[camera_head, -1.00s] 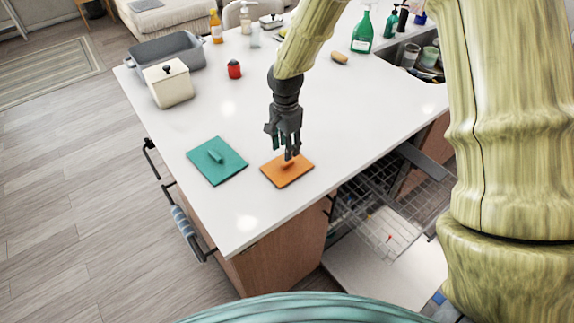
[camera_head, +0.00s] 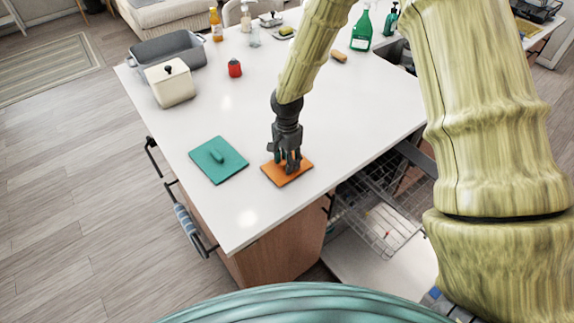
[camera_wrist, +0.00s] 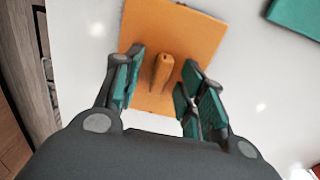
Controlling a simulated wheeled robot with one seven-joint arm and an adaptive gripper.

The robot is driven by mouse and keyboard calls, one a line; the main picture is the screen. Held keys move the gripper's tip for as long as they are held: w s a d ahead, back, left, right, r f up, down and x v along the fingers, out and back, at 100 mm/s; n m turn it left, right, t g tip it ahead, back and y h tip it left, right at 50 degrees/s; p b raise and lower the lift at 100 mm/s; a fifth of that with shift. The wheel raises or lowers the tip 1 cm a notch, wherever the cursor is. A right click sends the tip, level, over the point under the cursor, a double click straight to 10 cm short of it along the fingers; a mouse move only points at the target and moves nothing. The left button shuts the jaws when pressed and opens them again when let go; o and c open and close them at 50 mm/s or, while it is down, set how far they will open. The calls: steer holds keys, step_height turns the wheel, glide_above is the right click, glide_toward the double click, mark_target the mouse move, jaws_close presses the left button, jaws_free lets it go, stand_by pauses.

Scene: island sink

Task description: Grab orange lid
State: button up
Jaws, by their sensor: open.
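The orange lid (camera_head: 298,176) is a flat square with a raised handle, lying on the white island top near its front edge. My gripper (camera_head: 288,168) is right above it, pointing down. In the wrist view the lid (camera_wrist: 178,35) shows its orange handle (camera_wrist: 162,72) between the two teal-padded fingers of my gripper (camera_wrist: 158,85). The fingers are open, with a gap on each side of the handle. In the head view the fingers hide the handle.
A teal lid (camera_head: 218,160) lies just left of the orange one. A cream box (camera_head: 169,85), a grey pan (camera_head: 167,50) and a red jar (camera_head: 235,69) stand farther back. An open dishwasher rack (camera_head: 388,215) is below the right edge. The counter's middle is clear.

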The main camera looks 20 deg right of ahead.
steer(key=shift+c, duration=0.4)
jaws_close()
